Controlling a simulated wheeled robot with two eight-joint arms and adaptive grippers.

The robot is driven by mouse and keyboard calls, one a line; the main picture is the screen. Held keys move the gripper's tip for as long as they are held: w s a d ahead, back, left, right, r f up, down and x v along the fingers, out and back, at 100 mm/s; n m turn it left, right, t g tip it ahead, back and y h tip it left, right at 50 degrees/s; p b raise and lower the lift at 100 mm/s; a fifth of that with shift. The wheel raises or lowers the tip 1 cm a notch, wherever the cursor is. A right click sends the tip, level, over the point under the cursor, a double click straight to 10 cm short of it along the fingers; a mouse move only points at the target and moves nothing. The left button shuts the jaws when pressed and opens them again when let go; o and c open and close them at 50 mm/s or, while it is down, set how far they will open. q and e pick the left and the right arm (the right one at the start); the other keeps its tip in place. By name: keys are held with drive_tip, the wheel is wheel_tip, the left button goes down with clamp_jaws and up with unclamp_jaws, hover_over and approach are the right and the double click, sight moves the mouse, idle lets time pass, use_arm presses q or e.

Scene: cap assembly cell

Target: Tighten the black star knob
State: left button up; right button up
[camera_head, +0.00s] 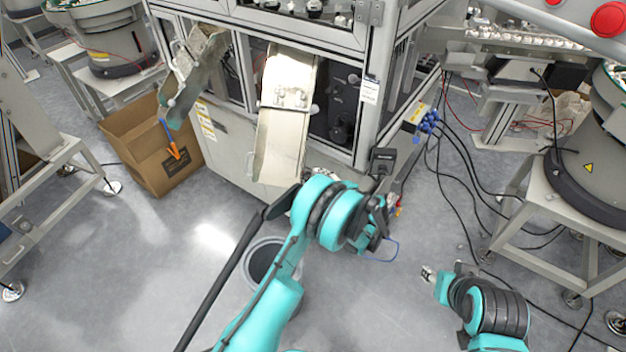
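I cannot clearly make out the black star knob. A metal bracket (291,97) with small fittings sits on the pale discharge chute (282,140) at the front of the machine, but none reads surely as a star knob. My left arm reaches up from the bottom centre. My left gripper (376,232) is at its end, dark and partly hidden by the teal wrist, low in front of the machine's corner; its fingers are unclear. My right gripper (429,273) is at lower right, above bare floor and away from the machine; its fingertips are small and their opening is unclear.
A cardboard box (150,145) stands left of the machine, and a round grey bin (263,258) stands behind my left arm. Black cables (452,190) hang and run over the floor at right. A bowl feeder on a stand (590,150) is at far right.

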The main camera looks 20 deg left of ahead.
use_arm(q)
drive_tip(key=v, duration=0.8)
drive_tip(key=shift+a, duration=0.1)
drive_tip(key=s+a+r+n+g+h, duration=0.1)
drive_tip(key=s+a+r+n+h, duration=0.1)
drive_tip(key=s+a+r+h, duration=0.25)
drive_tip(key=s+a+r+n+g+h, duration=0.1)
drive_tip(key=s+a+r+n, duration=0.1)
drive_tip(key=s+a+r, duration=0.45)
drive_tip(key=s+d+r+n+h, duration=0.1)
drive_tip(key=s+n+h, duration=0.1)
drive_tip(key=s, duration=0.4)
drive_tip(key=s+d+r+n+h, duration=0.1)
drive_tip(key=s+n+h, duration=0.1)
drive_tip(key=s, duration=0.4)
drive_tip(key=s+d+r+n+t+h, duration=0.1)
drive_tip(key=s+n+h, duration=0.1)
drive_tip(key=s, duration=0.4)
drive_tip(key=shift+d+r+n, duration=0.3)
drive_tip(key=shift+r+n, duration=0.1)
drive_tip(key=shift+n, duration=0.5)
